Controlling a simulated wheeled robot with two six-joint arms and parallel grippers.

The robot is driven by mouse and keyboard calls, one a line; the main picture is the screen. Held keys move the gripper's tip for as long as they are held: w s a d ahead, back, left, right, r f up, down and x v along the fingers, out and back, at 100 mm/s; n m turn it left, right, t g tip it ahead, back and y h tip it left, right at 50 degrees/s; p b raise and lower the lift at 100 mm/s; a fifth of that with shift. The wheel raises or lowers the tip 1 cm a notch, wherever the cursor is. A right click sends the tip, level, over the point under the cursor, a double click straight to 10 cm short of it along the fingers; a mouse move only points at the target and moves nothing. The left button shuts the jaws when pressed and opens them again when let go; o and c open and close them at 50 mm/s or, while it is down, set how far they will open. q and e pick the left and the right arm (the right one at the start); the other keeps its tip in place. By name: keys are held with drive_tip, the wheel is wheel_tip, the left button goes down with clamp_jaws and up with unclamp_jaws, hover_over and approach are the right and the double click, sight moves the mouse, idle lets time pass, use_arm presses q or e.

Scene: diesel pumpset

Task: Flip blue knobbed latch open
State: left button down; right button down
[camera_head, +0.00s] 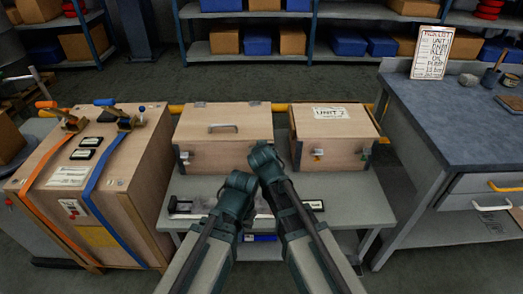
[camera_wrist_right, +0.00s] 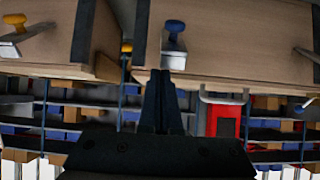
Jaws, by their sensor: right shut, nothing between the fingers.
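The blue-knobbed latch (camera_wrist_right: 174,42) shows in the right wrist view, a silver plate with a blue knob on a wooden box's face, beside a dark corner bracket. In the head view it is hidden behind my right arm, at the right end of the left wooden box (camera_head: 222,122). My right gripper (camera_wrist_right: 163,88) is shut and empty, its fingertips close below the latch in the wrist picture; I cannot tell whether they touch. In the head view the right wrist (camera_head: 264,158) hides its fingers. My left gripper (camera_head: 238,182) is beside it, left and lower, its fingers hidden.
A second wooden box (camera_head: 334,130) stands right of the first on a grey table (camera_head: 350,200), with a yellow-knobbed latch (camera_wrist_right: 14,22). A strapped crate (camera_head: 120,190) with levers stands left. A blue-topped workbench (camera_head: 450,125) stands right. Dark items lie near my arms.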

use_arm(q)
drive_tip(key=shift+s+f, duration=0.1)
drive_tip(key=shift+f, duration=0.05)
use_arm(e)
drive_tip(key=shift+s+f, duration=0.2)
drive_tip(key=shift+s, duration=0.2)
drive_tip(key=shift+w+r, duration=0.1)
